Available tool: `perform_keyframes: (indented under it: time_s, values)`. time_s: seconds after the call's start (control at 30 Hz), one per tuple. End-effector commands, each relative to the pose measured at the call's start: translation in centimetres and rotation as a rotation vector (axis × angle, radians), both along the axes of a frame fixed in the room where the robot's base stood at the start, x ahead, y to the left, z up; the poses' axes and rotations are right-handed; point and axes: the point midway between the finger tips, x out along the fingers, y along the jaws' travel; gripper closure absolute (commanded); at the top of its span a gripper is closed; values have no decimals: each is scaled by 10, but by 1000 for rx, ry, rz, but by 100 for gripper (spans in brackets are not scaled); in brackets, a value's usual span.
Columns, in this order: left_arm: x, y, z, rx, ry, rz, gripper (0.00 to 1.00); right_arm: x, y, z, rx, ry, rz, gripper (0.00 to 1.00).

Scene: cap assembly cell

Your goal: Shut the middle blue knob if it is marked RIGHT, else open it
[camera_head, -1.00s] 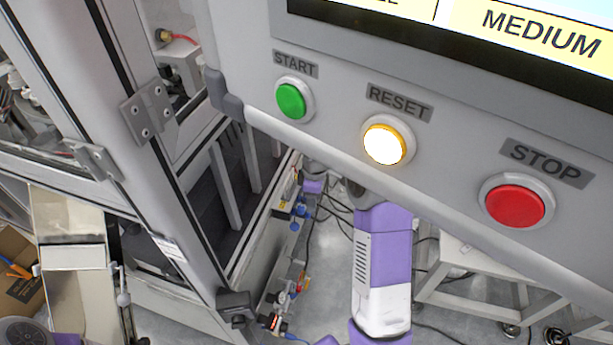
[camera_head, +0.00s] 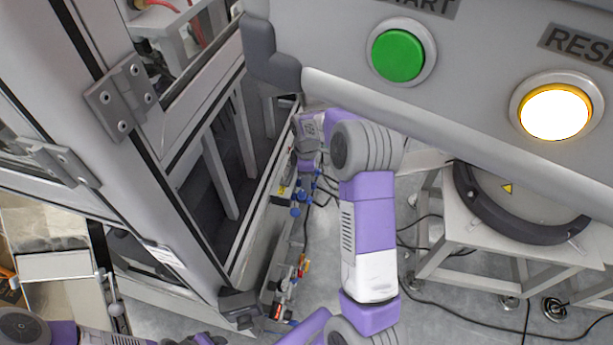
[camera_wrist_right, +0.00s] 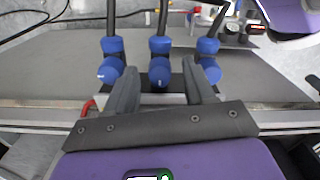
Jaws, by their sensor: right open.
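Three blue knobs stand in a row in the right wrist view: the left knob (camera_wrist_right: 110,68), the middle knob (camera_wrist_right: 159,70) and the right knob (camera_wrist_right: 207,66). Small white marks show on them, too small to read. My right gripper (camera_wrist_right: 159,72) is open, with one dark finger on each side of the middle knob. I cannot tell whether the fingers touch it. In the head view, small blue parts (camera_head: 296,211) show by the cabinet base, and my right gripper (camera_head: 304,163) is small above them, partly hidden by my arm. My left gripper is out of view.
A grey control panel with a green START button (camera_head: 398,55) and a lit RESET button (camera_head: 555,112) overhangs the upper right. A framed cabinet (camera_head: 190,215) stands left of my right arm. A white stand (camera_head: 480,235) and loose cables lie to the right.

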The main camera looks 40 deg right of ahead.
Motion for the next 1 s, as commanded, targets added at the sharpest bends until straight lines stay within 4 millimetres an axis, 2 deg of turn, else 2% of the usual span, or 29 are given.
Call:
perform_keyframes:
  time_s: [0.17,0.5,0.77,1.0]
  values:
    - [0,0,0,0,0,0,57,0,0,0,0,0,0,48]
    - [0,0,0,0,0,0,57,0,0,0,0,0,0,100]
    - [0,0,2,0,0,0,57,0,0,1,0,0,-21,100]
    - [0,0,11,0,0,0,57,0,0,2,1,-1,-132,100]
